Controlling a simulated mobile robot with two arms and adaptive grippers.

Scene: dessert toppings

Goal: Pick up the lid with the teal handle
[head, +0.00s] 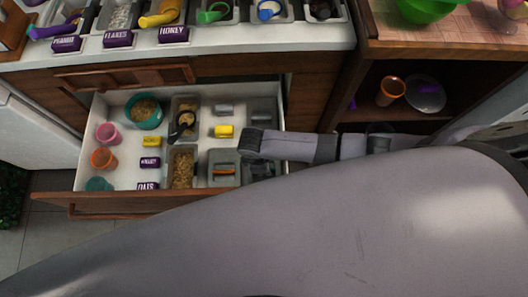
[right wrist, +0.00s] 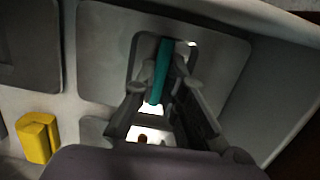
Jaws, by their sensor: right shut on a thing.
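The lid (right wrist: 108,42) with the teal handle (right wrist: 164,62) fills the upper middle of the right wrist view. It is a grey plate, and the teal bar handle spans an opening in its middle. My right gripper (right wrist: 164,87) has its fingers on both sides of the handle and is shut on it. In the head view my right gripper (head: 262,168) reaches down into the right front corner of the open drawer (head: 130,205) and hides most of this lid. I cannot tell whether the lid is lifted. My left gripper is not in view.
A lid with an orange handle (head: 223,172) lies just left of my right gripper. A yellow block (head: 223,131), brown-filled trays (head: 183,168), cups (head: 103,158) and a teal bowl (head: 144,111) share the drawer. The counter (head: 215,51) stands behind it.

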